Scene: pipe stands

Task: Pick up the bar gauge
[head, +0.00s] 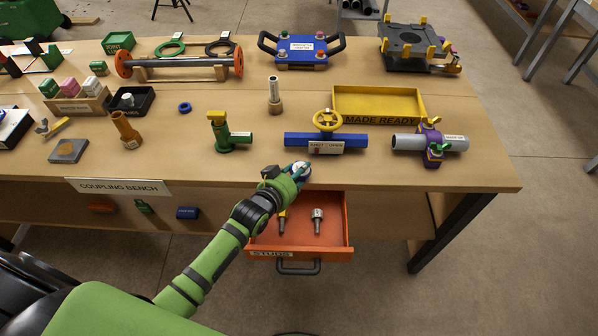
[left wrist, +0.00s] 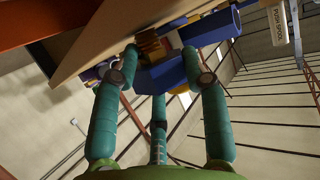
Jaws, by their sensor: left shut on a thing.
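A small round thing with a white face, which I take to be the bar gauge (head: 301,168), is at my left gripper (head: 292,174) in the head view, just at the bench's front edge above the open drawer. The gripper is shut on it, and the fingers hide part of it. In the left wrist view, the teal fingers of my left gripper (left wrist: 158,65) close around a blue part, partly hidden by them. My right gripper is not in view.
A blue pipe (head: 350,140) with a yellow handwheel (head: 327,120) lies just behind the gripper. A green-and-yellow valve (head: 222,132) stands to its left, a grey pipe with purple clamp (head: 405,142) to its right. The orange drawer (head: 343,225) below holds studs (head: 317,221).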

